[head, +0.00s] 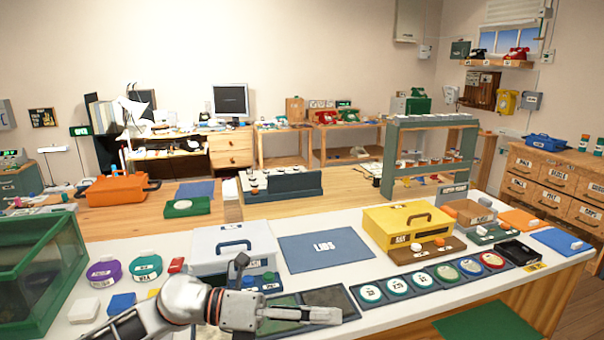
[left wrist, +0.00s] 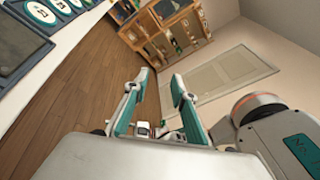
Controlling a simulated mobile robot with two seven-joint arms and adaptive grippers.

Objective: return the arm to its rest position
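My left gripper (head: 325,315) shows at the lower middle of the head view, above the front part of the white counter. The arm comes in from the lower left. In the left wrist view its two teal-edged fingers (left wrist: 156,95) stand apart with nothing between them. Beyond the fingers that view shows the wooden floor and a pale wall panel, with the counter edge at upper left. My right gripper is in neither view.
The white counter (head: 345,283) holds a row of round dials (head: 421,279), a yellow case (head: 405,225), a grey case (head: 230,246) and a blue mat (head: 322,249). A green glass-sided box (head: 35,270) stands at left. Open wooden floor (left wrist: 80,95) lies beside the counter.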

